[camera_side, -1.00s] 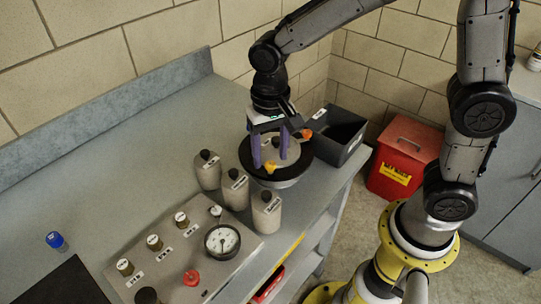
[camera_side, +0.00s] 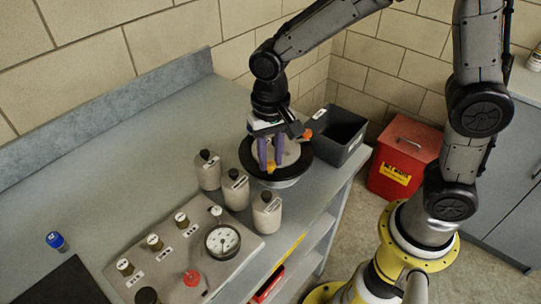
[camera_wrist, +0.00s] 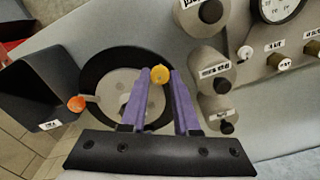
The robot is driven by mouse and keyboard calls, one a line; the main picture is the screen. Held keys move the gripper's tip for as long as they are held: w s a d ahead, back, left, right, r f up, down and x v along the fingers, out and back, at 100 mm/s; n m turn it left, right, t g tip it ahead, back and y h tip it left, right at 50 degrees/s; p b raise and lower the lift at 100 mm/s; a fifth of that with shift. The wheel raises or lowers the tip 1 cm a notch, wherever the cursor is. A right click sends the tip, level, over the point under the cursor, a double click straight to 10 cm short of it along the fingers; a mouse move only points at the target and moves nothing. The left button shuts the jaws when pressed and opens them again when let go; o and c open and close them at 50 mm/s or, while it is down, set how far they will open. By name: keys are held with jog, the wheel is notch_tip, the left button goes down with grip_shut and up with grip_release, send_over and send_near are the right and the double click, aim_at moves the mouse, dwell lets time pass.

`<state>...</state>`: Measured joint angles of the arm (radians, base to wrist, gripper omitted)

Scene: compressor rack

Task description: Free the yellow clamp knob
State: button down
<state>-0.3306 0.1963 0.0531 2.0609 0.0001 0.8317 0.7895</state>
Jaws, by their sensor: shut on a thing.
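The yellow clamp knob (camera_side: 270,169) is at the near edge of the round black-rimmed unit (camera_side: 304,165), which has a pale grey top. My gripper (camera_side: 270,164) points down over this unit, with its purple fingers shut on the yellow knob. In the wrist view the knob (camera_wrist: 159,74) sits between the two purple fingertips (camera_wrist: 160,76). An orange knob (camera_wrist: 76,104) is on the opposite side of the unit, clear of the fingers. It also shows in the side view (camera_side: 308,134). The fingers and wrist hide part of the unit's top.
Several grey bottles (camera_side: 236,189) with black caps stand close to the unit. A panel with a gauge (camera_side: 222,241) and a red knob (camera_side: 192,278) lies nearer the camera. A dark open bin (camera_side: 352,150) stands just behind the unit. The bench at left is mostly clear.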

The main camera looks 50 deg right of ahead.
jog(key=n, duration=0.4)
jog(key=shift+n, duration=0.4)
jog(key=n, duration=0.4)
jog(key=shift+n, duration=0.3)
jog(key=n, duration=0.4)
jog(key=shift+r, duration=0.1)
jog(key=shift+n, duration=2.2)
jog(key=c, duration=0.6)
grip_release()
jog(key=shift+c, duration=0.2)
